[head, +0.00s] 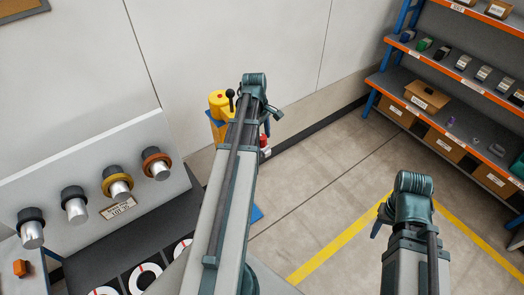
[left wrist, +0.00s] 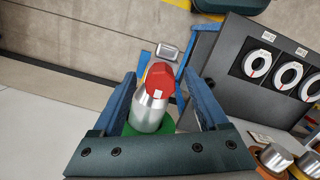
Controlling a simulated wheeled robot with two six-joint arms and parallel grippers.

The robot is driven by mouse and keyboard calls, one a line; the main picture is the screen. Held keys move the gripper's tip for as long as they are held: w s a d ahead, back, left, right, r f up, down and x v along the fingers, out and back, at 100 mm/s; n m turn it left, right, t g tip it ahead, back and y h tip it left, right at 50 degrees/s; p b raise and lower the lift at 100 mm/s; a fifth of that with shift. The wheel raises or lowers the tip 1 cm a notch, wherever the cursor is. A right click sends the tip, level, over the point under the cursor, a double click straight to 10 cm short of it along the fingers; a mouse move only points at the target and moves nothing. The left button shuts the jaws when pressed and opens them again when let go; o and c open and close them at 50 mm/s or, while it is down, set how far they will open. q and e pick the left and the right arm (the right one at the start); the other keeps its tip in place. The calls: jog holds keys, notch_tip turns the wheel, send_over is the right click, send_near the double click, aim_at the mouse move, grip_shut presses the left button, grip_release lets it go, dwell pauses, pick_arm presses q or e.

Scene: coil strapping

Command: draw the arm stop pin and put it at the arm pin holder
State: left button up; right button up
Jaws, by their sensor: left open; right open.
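A pin with a red head and silver body (left wrist: 151,106), apparently the arm stop pin, stands over a green base in the left wrist view. In the head view a small red part (head: 265,142), apparently the same pin, shows just right of my left arm. My left gripper (left wrist: 160,80) is open, with its blue fingers on either side of the pin and visible gaps. In the head view it is mostly hidden by its arm. My right gripper (head: 380,218) is partly visible below its wrist, open and away from the pin. I cannot pick out the arm pin holder with certainty.
A sloping grey panel (head: 75,170) at left carries several silver cylinders with black, yellow and orange collars. A yellow unit with a red button (head: 219,98) stands behind my left arm. Shelves with boxes (head: 465,75) stand at right. The floor between is clear.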

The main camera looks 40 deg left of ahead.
pick_arm(q)
jog(key=shift+r, duration=0.1)
grip_shut()
jog(key=shift+r, duration=0.1)
pick_arm(e)
jog(key=shift+r, duration=0.2)
dwell(0.4)
